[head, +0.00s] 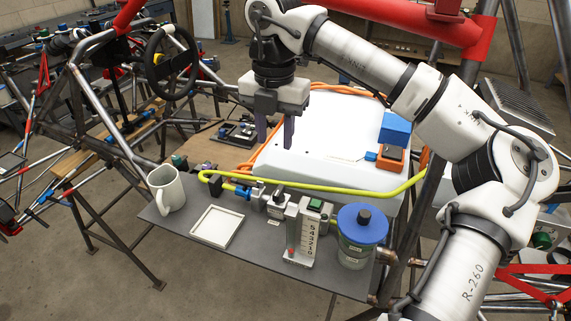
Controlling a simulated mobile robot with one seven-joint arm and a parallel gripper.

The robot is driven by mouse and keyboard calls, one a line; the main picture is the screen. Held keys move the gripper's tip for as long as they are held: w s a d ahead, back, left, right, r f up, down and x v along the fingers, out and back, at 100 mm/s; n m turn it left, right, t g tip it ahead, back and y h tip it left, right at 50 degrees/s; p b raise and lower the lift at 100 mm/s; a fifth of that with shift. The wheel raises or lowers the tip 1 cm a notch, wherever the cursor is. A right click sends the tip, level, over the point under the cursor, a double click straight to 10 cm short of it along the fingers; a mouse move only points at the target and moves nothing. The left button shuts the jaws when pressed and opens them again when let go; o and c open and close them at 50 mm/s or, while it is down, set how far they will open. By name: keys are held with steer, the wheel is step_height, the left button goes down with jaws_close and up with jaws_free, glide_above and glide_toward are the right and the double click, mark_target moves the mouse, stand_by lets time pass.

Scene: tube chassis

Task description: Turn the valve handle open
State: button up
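A small valve assembly (274,203) with silver-grey metal blocks sits in line on the grey shelf, joined to a yellow hose (340,191). A blue fitting (240,191) is at its left end. I cannot tell for certain which small part is the valve handle, or how it is turned. My gripper (276,145) points down, its two dark fingers apart with nothing between them. In the picture it is above the valve assembly, in front of the white panel, and appears clear of both.
On the shelf (262,250) stand a white mug (166,189), a shallow white tray (217,227), a flow meter (304,232) and a blue-lidded jar (359,238). A white panel (335,135) lies behind, with an orange-and-black device (390,157). Frame tubes flank the shelf.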

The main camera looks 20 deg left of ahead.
mark_target(279, 190)
steer(key=f+p, duration=0.1)
steer(key=f, duration=0.5)
steer(key=f+p, duration=0.2)
steer(key=f, duration=0.5)
steer(key=shift+w+d+f, duration=0.2)
steer(key=shift+f, duration=0.1)
jaws_close()
